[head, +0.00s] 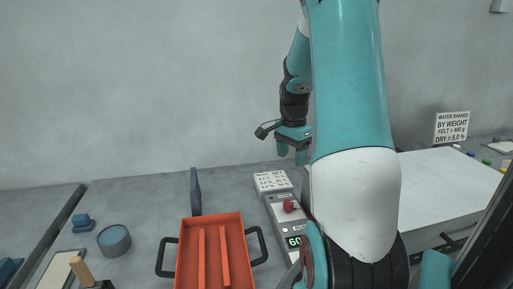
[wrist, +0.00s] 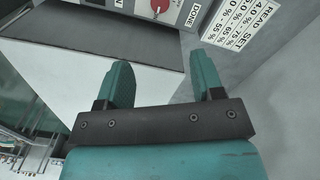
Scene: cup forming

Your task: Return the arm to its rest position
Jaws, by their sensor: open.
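My teal and white arm rises through the right half of the head view and hides part of the bench behind it. My gripper (head: 294,153) hangs in the air beside the upper arm, in front of the grey wall, pointing down. In the wrist view my gripper (wrist: 165,85) shows two teal fingers held apart, with nothing between them. It touches nothing that I can see.
An orange tray (head: 212,222) with black handles stands front centre. A white-topped box (head: 445,185), a sign (head: 452,126) and a blue-grey cup (head: 114,240) are also on the bench.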

